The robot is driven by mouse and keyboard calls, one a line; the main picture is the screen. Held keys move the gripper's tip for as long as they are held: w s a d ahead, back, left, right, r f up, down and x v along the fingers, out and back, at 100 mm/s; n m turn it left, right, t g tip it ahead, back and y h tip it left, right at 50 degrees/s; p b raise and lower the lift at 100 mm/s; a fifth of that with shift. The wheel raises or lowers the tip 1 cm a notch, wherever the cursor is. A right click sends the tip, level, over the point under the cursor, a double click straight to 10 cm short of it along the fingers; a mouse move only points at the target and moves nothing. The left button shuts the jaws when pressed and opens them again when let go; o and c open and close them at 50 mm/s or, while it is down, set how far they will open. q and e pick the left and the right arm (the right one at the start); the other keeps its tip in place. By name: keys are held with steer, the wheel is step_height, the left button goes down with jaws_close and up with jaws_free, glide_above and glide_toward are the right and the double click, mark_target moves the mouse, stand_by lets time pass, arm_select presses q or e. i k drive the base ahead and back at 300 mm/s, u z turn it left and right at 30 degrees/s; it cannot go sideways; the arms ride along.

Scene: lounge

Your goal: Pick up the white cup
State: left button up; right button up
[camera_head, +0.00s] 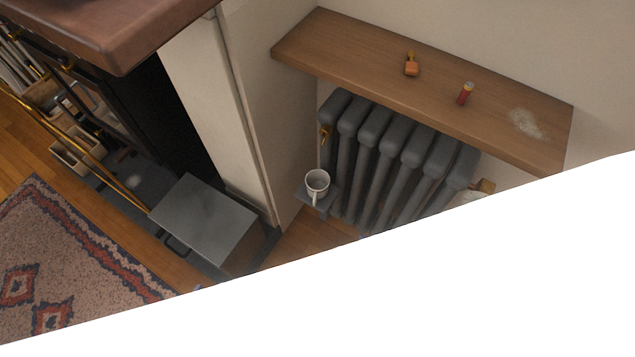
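The white cup (317,183) stands upright, with its handle towards the bottom of the picture. It sits on a small grey ledge (328,207) at the left end of a dark grey radiator (391,160). The cup's open top faces up towards the camera, and its inside looks greyish. Neither of my grippers shows in the head view.
A wooden shelf (360,85) juts out above the radiator, bearing a small orange object (411,64), a red cylinder (465,93) and a pale patch (527,123). A grey metal box (203,220) stands left of the cup. A large blank white area hides the lower right.

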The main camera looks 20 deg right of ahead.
mark_target(318, 181)
steer(key=k, duration=0.5)
steer(key=u, duration=1.15)
steer(key=i, duration=0.85)
steer(key=z, duration=1.65)
